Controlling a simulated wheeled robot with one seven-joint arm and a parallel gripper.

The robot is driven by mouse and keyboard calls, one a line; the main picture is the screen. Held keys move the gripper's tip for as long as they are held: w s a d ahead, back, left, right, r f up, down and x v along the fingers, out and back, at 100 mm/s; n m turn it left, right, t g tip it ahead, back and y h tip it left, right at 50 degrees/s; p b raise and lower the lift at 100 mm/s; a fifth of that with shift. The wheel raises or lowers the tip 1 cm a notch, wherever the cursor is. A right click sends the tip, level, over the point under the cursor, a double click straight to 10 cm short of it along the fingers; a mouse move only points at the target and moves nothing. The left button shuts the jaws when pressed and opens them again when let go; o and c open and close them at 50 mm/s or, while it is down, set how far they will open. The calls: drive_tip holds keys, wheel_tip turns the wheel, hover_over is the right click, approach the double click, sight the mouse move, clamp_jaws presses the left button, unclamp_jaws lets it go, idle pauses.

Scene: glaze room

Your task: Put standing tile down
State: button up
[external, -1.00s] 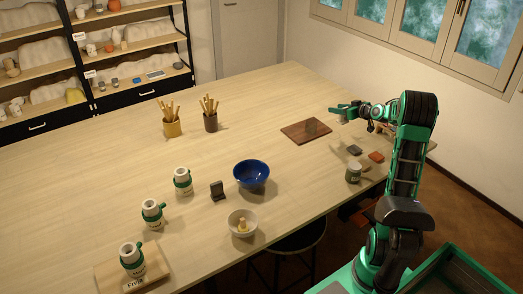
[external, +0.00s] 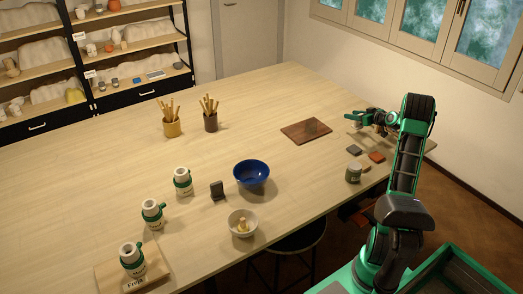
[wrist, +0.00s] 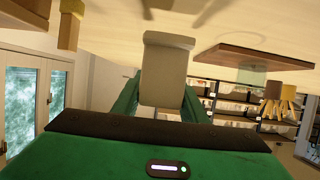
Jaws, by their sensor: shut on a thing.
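My gripper (external: 350,119) is over the right part of the table, to the right of the dark brown board. It also shows in the wrist view (wrist: 162,100), shut on a pale grey-beige slab (wrist: 166,70), which looks like a tile. The slab sits between the two green fingers, and the wrist picture is upside down, with the table at the top. The slab is hard to make out in the external view. A dark upright piece (external: 217,189) stands left of the blue bowl.
A blue bowl (external: 251,173) is mid-table. The table's far middle is clear.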

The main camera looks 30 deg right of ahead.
drive_tip(key=shift+f, duration=1.6)
drive_tip(key=shift+f, duration=0.15)
drive_tip(key=o, duration=1.1)
drive_tip(key=shift+s+r, duration=0.2)
drive_tip(key=shift+r, duration=0.05)
drive_tip(key=v, duration=1.1)
drive_tip(key=shift+s, duration=0.25)
drive_tip(key=shift+a+r, duration=0.1)
drive_tip(key=shift+r, duration=0.05)
